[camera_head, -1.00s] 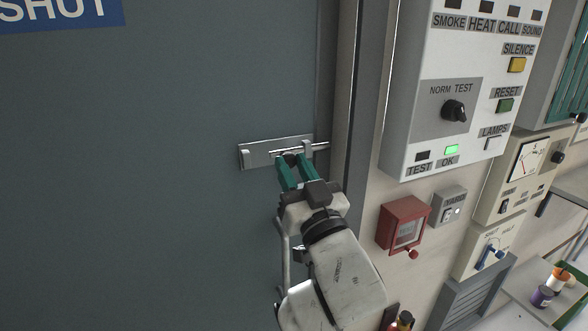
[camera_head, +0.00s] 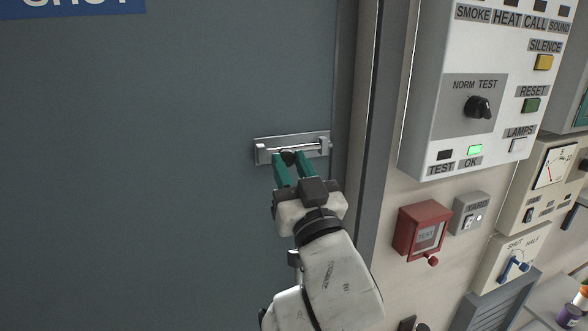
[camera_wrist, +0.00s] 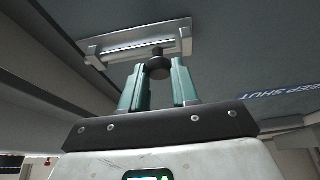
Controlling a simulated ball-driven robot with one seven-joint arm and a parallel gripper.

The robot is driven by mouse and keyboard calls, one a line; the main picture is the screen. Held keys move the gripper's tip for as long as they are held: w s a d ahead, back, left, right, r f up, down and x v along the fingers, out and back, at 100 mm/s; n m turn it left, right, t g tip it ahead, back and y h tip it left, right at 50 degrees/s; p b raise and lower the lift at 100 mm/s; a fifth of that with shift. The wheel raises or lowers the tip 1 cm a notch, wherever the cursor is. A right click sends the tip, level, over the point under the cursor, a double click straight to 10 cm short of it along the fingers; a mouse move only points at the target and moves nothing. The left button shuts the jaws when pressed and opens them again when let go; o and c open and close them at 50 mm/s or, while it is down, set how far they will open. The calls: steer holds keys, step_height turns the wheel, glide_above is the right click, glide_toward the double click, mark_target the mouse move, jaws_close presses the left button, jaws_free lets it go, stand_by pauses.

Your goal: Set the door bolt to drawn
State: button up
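The door bolt (camera_head: 310,148) is a thin metal rod on a pale plate fixed to the grey door. A bracket stands at each end of the plate. The rod now lies between the brackets, with its right end at about the right bracket, short of the door frame. Its dark round knob (camera_head: 288,157) is toward the left part of the plate. My gripper (camera_head: 289,159) has its two green fingers on either side of the knob. In the wrist view the knob (camera_wrist: 159,67) sits between the fingertips (camera_wrist: 158,68), which appear to touch it.
The door frame (camera_head: 352,170) runs upright just right of the bolt. Beyond it are a white alarm panel (camera_head: 440,110), a red box (camera_head: 421,230) and a small grey YARD switch box (camera_head: 470,213). The door surface (camera_head: 140,180) left of the bolt is bare.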

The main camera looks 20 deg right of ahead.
steer(key=o, duration=0.4)
steer(key=shift+a, duration=0.3)
steer(key=shift+s+d+f, duration=0.1)
steer(key=shift+s+f, duration=0.1)
steer(key=shift+s, duration=0.1)
steer(key=b+v, duration=0.3)
steer(key=v, duration=0.7)
